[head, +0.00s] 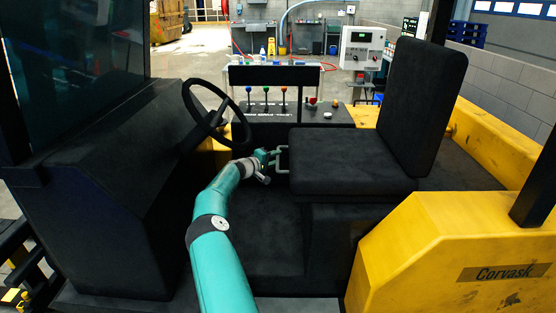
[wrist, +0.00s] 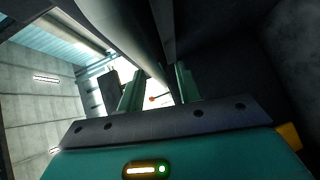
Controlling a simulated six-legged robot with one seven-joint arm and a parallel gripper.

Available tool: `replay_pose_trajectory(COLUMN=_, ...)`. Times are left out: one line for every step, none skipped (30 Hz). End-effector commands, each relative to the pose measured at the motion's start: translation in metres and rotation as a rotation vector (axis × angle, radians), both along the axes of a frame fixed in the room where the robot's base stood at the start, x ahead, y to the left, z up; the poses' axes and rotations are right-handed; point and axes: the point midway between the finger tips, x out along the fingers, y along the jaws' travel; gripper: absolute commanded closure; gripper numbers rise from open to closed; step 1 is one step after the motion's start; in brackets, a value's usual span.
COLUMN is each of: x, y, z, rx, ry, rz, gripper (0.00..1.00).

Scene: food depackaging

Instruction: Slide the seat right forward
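The black seat (head: 345,160) has a flat cushion and a tall backrest (head: 422,100) at its right. A light grey bar handle (head: 282,148) sticks out from the cushion's left edge. My gripper (head: 274,158) is at this handle, at the end of my teal arm. In the wrist view my gripper's two fingers (wrist: 158,88) stand apart, with a bright gap between them. A grey bar (wrist: 128,35) runs down from the top toward the space between the fingers. I cannot tell whether either finger touches it.
A black steering wheel (head: 215,112) and dashboard (head: 110,170) are to the left. A console (head: 290,117) with several coloured levers stands behind the seat. A yellow body panel (head: 440,245) is at the front right. The dark floor (head: 265,235) before the seat is clear.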

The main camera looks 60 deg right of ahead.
Motion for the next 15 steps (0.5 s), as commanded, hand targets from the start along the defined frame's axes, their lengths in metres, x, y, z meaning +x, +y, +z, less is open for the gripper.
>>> replay_pose_trajectory(x=-0.003, y=-0.001, z=0.000, rx=0.000, ry=0.002, rz=-0.005, gripper=0.66)
replay_pose_trajectory(x=-0.004, y=-0.002, z=0.000, rx=0.000, ry=0.002, rz=-0.006, gripper=0.66)
replay_pose_trajectory(x=-0.004, y=-0.002, z=0.000, rx=-0.001, ry=0.002, rz=-0.006, gripper=0.66)
replay_pose_trajectory(x=-0.005, y=-0.002, z=0.000, rx=0.000, ry=0.002, rz=-0.007, gripper=0.66)
replay_pose_trajectory(x=-0.005, y=-0.002, z=0.000, rx=0.000, ry=0.002, rz=-0.007, gripper=0.66)
replay_pose_trajectory(x=-0.005, y=-0.002, z=0.000, rx=0.000, ry=0.002, rz=-0.008, gripper=0.66)
replay_pose_trajectory(x=-0.005, y=-0.002, z=0.000, rx=0.000, ry=0.002, rz=-0.008, gripper=0.66)
replay_pose_trajectory(x=-0.005, y=-0.002, z=0.000, rx=0.000, ry=0.002, rz=-0.008, gripper=0.66)
replay_pose_trajectory(x=-0.005, y=-0.001, z=0.000, rx=0.000, ry=0.003, rz=-0.009, gripper=0.66)
replay_pose_trajectory(x=-0.005, y=0.000, z=0.000, rx=0.000, ry=0.003, rz=-0.009, gripper=0.66)
replay_pose_trajectory(x=-0.004, y=0.002, z=0.000, rx=0.000, ry=0.003, rz=-0.009, gripper=0.66)
replay_pose_trajectory(x=-0.002, y=0.005, z=0.001, rx=0.000, ry=0.004, rz=-0.008, gripper=0.66)
replay_pose_trajectory(x=-0.001, y=0.008, z=0.001, rx=0.001, ry=0.004, rz=-0.008, gripper=0.66)
replay_pose_trajectory(x=0.000, y=0.011, z=0.001, rx=0.001, ry=0.004, rz=-0.008, gripper=0.66)
replay_pose_trajectory(x=0.001, y=0.016, z=0.002, rx=0.001, ry=0.004, rz=-0.007, gripper=0.66)
